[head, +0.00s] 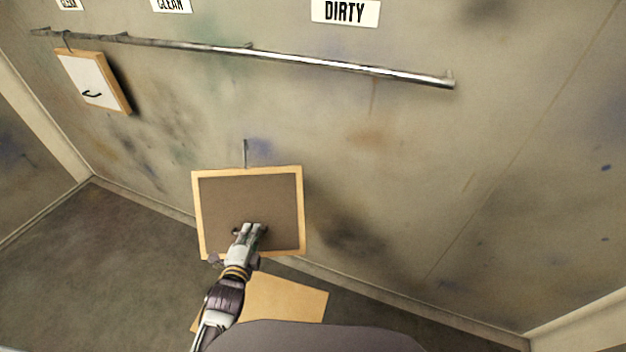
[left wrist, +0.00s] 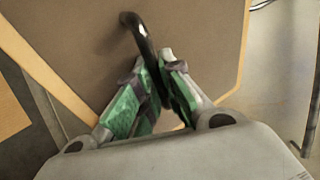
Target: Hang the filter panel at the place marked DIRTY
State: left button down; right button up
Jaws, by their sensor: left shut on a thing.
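The filter panel (head: 280,200) is a brown square with a light wooden frame. It is held in front of the wall, below the rail, and a thin hook stem (head: 244,153) rises from its top edge. My left gripper (head: 250,230) is shut on the panel's dark handle; the handle (left wrist: 140,35) also shows in the left wrist view between the fingers (left wrist: 162,85). The DIRTY sign (head: 345,11) is on the wall above the right part of the metal rail (head: 340,66). The panel hangs lower and to the left of that sign. My right gripper is not in view.
A white panel with a wooden frame (head: 92,80) hangs at the rail's left end. The CLEAN sign (head: 171,5) and another partly cut-off sign (head: 69,4) are further left. The rail's middle and right are bare. A light flat board (head: 285,298) lies low near the floor behind my arm.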

pick_arm(q)
jog(key=shift+w+d+r, duration=0.3)
jog(key=shift+r, duration=0.1)
jog(key=w+d+r+h, duration=0.1)
jog(key=d+r, duration=0.1)
jog(key=r, duration=0.1)
jog(key=w+d+r+m+h+b, duration=0.1)
jog(key=w+d+r, duration=0.1)
jog(key=d+r, duration=0.1)
jog(key=w+d+r+m+h, duration=0.1)
jog(key=w+d+r, duration=0.1)
jog(key=shift+w+d+r, duration=0.25)
jog(key=shift+d+r, duration=0.05)
jog(key=shift+r, duration=0.1)
jog(key=d+r+m+h+b, duration=0.2)
jog(key=d+r+m+h, duration=0.1)
jog(key=d+r, duration=0.5)
jog(key=shift+d+g+h, duration=0.4)
jog(key=shift+d+h, duration=0.2)
jog(key=shift+d, duration=0.3)
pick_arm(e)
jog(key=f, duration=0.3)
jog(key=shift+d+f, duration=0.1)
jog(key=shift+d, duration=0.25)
pick_arm(q)
jog(key=shift+r, duration=0.1)
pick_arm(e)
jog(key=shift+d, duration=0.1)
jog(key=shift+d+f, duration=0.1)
